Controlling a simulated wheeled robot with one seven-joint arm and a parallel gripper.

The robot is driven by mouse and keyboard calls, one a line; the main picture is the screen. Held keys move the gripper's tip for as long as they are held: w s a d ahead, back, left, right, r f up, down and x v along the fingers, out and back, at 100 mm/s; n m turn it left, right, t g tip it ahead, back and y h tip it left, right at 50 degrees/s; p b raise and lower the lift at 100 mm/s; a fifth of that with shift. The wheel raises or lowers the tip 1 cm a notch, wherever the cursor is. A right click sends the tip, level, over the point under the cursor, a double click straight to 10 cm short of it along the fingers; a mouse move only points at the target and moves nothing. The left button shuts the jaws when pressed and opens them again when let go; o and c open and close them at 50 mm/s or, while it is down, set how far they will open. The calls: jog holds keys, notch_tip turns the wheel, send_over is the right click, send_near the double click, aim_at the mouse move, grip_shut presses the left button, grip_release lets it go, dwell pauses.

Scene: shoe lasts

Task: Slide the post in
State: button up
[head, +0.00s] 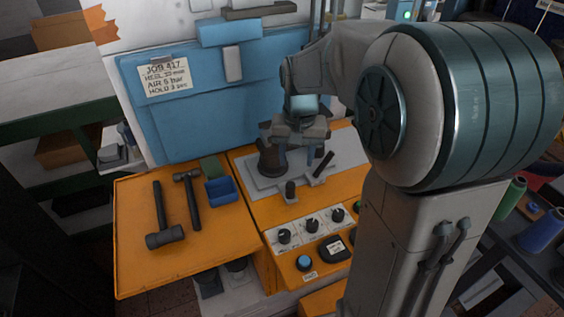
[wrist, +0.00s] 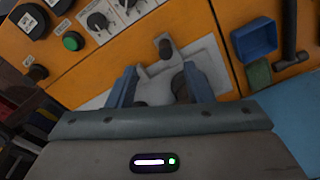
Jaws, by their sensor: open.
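My gripper (head: 298,158) is open and points down over the grey plate (head: 262,187) of the orange machine; its blue fingers (wrist: 160,90) stand apart in the wrist view. A short dark upright piece (head: 290,192) stands near the plate's front edge; it also shows in the wrist view (wrist: 165,48). A dark slanted bar (head: 323,165) is right of the fingers. A dark brown rounded piece (head: 268,160) stands left of them and shows partly behind a finger in the wrist view (wrist: 180,85). I cannot tell which piece is the post. I see nothing held between the fingertips.
A mallet (head: 161,215), a hammer (head: 188,195), a blue bin (head: 221,190) and a green pad (head: 211,167) lie on the orange top at left. Control knobs (head: 311,226) are in front of the plate. A blue panel (head: 200,110) rises behind.

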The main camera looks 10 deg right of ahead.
aim_at(291, 183)
jog(key=shift+m+g, duration=0.3)
jog(key=shift+m, duration=0.1)
jog(key=w+f, duration=0.1)
jog(key=f, duration=0.4)
jog(key=w+f+p, duration=0.1)
jog(key=f, duration=0.4)
jog(key=w+f, duration=0.2)
jog(key=f, duration=0.3)
jog(key=shift+w+f, duration=0.1)
jog(key=shift+f, duration=0.05)
grip_shut()
jog(key=shift+d, duration=0.1)
